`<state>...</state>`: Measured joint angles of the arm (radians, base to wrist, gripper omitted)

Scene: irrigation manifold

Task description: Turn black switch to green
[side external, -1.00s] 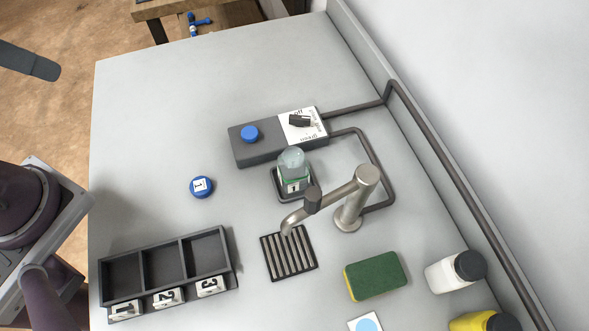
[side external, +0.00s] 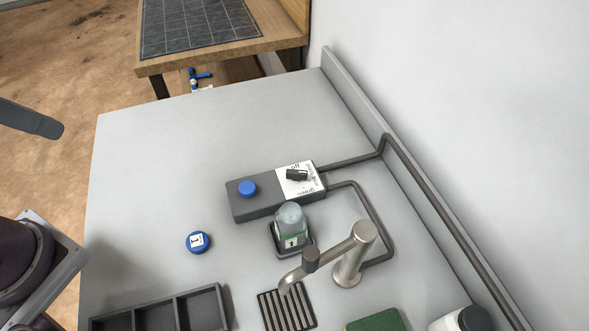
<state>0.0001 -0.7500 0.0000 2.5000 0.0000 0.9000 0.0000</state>
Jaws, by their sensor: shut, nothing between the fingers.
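The black switch (side external: 297,175) is a small knob on the white label plate (side external: 288,189) of a dark grey box (side external: 262,203). The plate has "off" printed at its upper edge and "green" at its lower edge; a third word at the right is too small to read. The knob lies roughly crosswise in the picture; which word it points at I cannot tell. My gripper's fingers are not visible; only parts of my arm show at the left edge.
A metal tap (side external: 350,255) stands right of a lidded jar (side external: 290,225) marked 1, just below the box. Dark pipes (side external: 385,230) run from the box to the right. A blue numbered cap (side external: 198,242) lies left. The tabletop (side external: 200,140) above the box is clear.

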